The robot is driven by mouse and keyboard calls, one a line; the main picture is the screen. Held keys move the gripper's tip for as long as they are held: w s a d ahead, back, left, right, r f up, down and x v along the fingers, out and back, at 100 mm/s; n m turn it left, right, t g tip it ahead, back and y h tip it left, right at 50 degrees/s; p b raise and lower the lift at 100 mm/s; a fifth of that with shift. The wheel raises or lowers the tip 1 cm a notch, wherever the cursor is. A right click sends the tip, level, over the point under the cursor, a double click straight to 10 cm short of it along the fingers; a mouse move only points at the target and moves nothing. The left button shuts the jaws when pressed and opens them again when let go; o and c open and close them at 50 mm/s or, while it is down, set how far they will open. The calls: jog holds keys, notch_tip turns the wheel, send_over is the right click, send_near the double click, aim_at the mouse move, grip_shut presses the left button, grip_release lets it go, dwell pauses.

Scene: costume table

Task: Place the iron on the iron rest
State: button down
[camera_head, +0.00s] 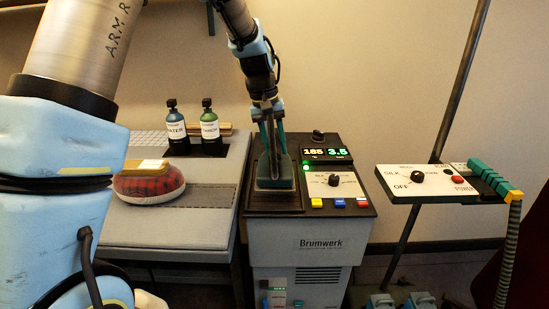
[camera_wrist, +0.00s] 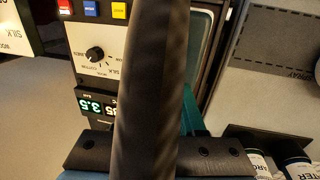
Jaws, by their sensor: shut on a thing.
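The iron (camera_head: 275,172) is teal with a dark base. It is in the head view at the left part of the top of the grey Brumwerk unit (camera_head: 316,246). My gripper (camera_head: 268,112) points down from above and is shut on the iron's upper part. The iron is over a dark area (camera_head: 274,203) beside the control panel, likely the rest. I cannot tell whether its base touches there. In the wrist view a long dark bar hides much of the middle, and a strip of the teal iron (camera_wrist: 194,112) shows beside it.
The unit's panel has a knob (camera_head: 334,181), coloured buttons and a lit display (camera_head: 326,153). On the left, the ironing board (camera_head: 215,207) holds a red plaid cushion (camera_head: 148,186) and two bottles (camera_head: 209,122). A control shelf (camera_head: 430,187) stands right, by a slanted pole.

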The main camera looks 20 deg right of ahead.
aim_at(267, 163)
jog(key=shift+f+p, duration=0.5)
jog(key=shift+f, duration=1.55)
jog(key=shift+f, duration=0.1)
jog(key=c, duration=0.5)
grip_release()
notch_tip(267, 163, up, 12)
jog(key=a+b, duration=0.2)
jog(key=b, duration=0.1)
jog(key=a+f+n+t, duration=0.1)
jog(key=a+f, duration=0.1)
jog(key=a, duration=0.8)
jog(key=a+f+n+t, duration=0.1)
jog(key=a+f, duration=0.2)
jog(key=a, duration=0.8)
jog(key=shift+n+t+y, duration=0.3)
jog(key=shift+n+y, duration=0.6)
jog(key=s+a+f, duration=0.1)
jog(key=s+a, duration=0.1)
jog(key=a, duration=0.2)
jog(key=s+a+f, duration=0.1)
jog(key=s+a, duration=0.2)
jog(key=a, duration=0.1)
jog(key=s+a+f, duration=0.1)
jog(key=s+a, duration=0.2)
jog(key=a, duration=0.1)
jog(key=shift+a+f, duration=0.2)
jog(key=shift+f, duration=0.1)
